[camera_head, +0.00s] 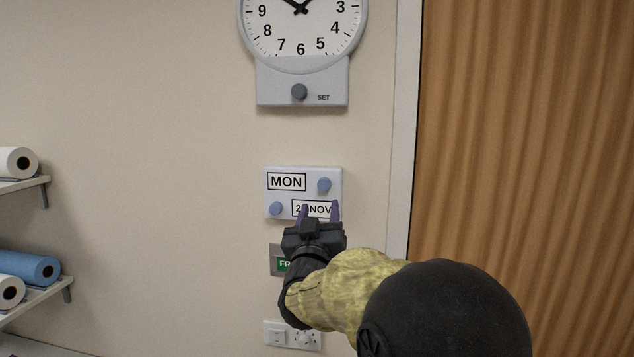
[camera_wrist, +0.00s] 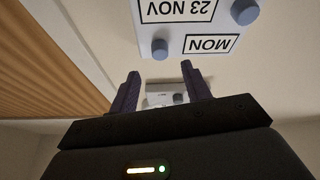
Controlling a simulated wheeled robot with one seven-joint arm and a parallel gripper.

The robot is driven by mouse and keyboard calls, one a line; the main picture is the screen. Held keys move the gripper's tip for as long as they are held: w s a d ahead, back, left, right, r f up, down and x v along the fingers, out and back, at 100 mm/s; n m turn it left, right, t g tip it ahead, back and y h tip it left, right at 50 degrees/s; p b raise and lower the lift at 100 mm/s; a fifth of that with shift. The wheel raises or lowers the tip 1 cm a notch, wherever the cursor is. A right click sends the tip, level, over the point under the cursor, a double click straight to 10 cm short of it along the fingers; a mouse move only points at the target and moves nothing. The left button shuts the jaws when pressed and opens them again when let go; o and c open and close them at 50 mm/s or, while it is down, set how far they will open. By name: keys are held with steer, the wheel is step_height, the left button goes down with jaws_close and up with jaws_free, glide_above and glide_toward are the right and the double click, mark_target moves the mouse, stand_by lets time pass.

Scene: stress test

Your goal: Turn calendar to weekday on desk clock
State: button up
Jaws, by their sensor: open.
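The calendar panel (camera_head: 308,195) is a pale grey plate on the wall. Its day window (camera_head: 286,182) reads MON, with a blue knob (camera_head: 324,185) to its right. The date window (camera_head: 325,208), partly covered by my fingers, reads 23 NOV in the wrist view, where the panel (camera_wrist: 171,32) appears upside down. A second blue knob (camera_head: 276,208) sits left of the date. My gripper (camera_head: 319,211) is open, its two purple fingers overlapping the panel's lower right in the head view. In the wrist view nothing is between the fingertips (camera_wrist: 160,80) at close range; contact with the panel cannot be told.
A round wall clock (camera_head: 301,40) hangs above, its base (camera_head: 275,90) bearing a grey SET knob (camera_head: 299,92). A green-labelled plate (camera_head: 277,262) and switches (camera_head: 276,334) are below, partly behind my arm. Shelves with rolls (camera_head: 30,267) stand left; a wooden door (camera_head: 520,150) is right.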

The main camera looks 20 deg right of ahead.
mark_target(323, 188)
steer(key=p+x, duration=0.3)
steer(key=x, duration=0.4)
steer(key=shift+w+d, duration=0.1)
steer(key=c, duration=1)
